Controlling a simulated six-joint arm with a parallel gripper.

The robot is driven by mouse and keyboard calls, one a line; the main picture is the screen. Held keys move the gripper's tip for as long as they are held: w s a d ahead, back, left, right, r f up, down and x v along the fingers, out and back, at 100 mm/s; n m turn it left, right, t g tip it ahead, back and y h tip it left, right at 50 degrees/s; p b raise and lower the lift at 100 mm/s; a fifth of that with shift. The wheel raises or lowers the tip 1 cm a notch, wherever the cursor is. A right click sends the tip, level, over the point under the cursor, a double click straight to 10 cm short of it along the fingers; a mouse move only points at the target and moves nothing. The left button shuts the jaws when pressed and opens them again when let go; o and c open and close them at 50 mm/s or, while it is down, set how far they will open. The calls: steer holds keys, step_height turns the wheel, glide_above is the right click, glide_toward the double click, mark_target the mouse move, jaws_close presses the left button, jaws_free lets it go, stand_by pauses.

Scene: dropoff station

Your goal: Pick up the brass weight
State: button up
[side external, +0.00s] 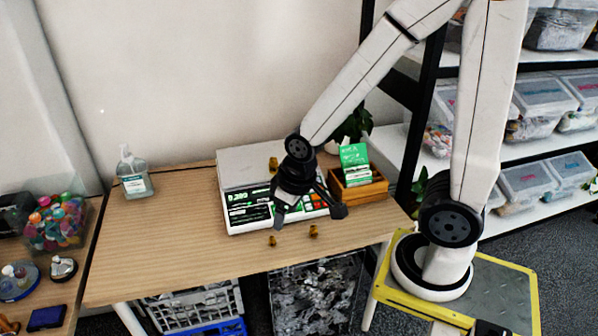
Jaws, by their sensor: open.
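Three small brass pieces show in the side view. One brass weight (273,163) stands on the pan of the white scale (240,165). Another brass weight (272,240) and a third brass weight (313,231) sit on the wooden table in front of the scale. My gripper (309,216) is open, with its black fingers spread and pointing down over the scale's front. Nothing shows between the fingers. The third weight appears just below the gap between the fingertips; the exact height above it is hard to tell. My gripper covers part of the scale's front panel.
A wooden box (364,192) with green-and-white cards stands right of the scale, close to my gripper, with a plant behind. A sanitizer bottle (134,178) stands at the back left. The table's left and front left (160,240) are clear. Storage shelves stand at right.

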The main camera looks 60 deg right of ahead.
steer(key=shift+o, duration=0.6)
steer(key=shift+r, duration=0.1)
step_height(320, 180, up, 4)
steer(key=m+t+y, duration=0.2)
steer(key=m+t, duration=0.9)
steer(key=m, duration=2.3)
glide_above(277, 162)
steer(key=s+d, duration=0.1)
steer(key=s, duration=0.3)
step_height(277, 162, down, 17)
steer(key=shift+s+a+f, duration=0.1)
steer(key=shift+s+f, duration=0.05)
steer(key=shift+f, duration=0.45)
